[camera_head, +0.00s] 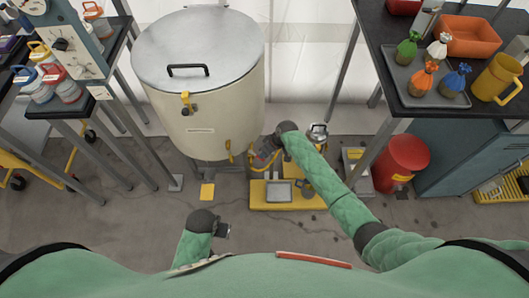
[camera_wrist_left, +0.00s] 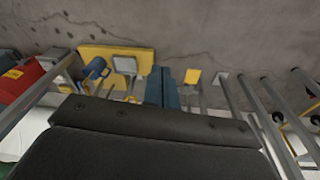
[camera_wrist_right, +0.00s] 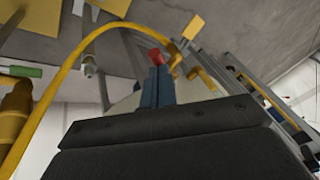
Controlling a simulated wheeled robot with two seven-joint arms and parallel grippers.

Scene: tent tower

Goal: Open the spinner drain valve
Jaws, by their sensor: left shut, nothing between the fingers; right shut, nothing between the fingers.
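The spinner is a large cream drum (camera_head: 208,122) with a grey lid (camera_head: 198,48) and a black lid handle (camera_head: 188,70). Yellow fittings (camera_head: 229,148) show low on its right side. My right gripper (camera_head: 262,157) is beside these low fittings, shut and empty. In the right wrist view its blue fingers (camera_wrist_right: 157,88) point at a small red piece (camera_wrist_right: 155,56), perhaps the valve handle; I cannot tell if they touch.
A yellow platform (camera_head: 262,200) with a grey pan stands on the floor right of the drum. A red bin (camera_head: 400,160) is under the right table (camera_head: 425,105). Table legs and wheels crowd the left. Open floor lies around my left gripper.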

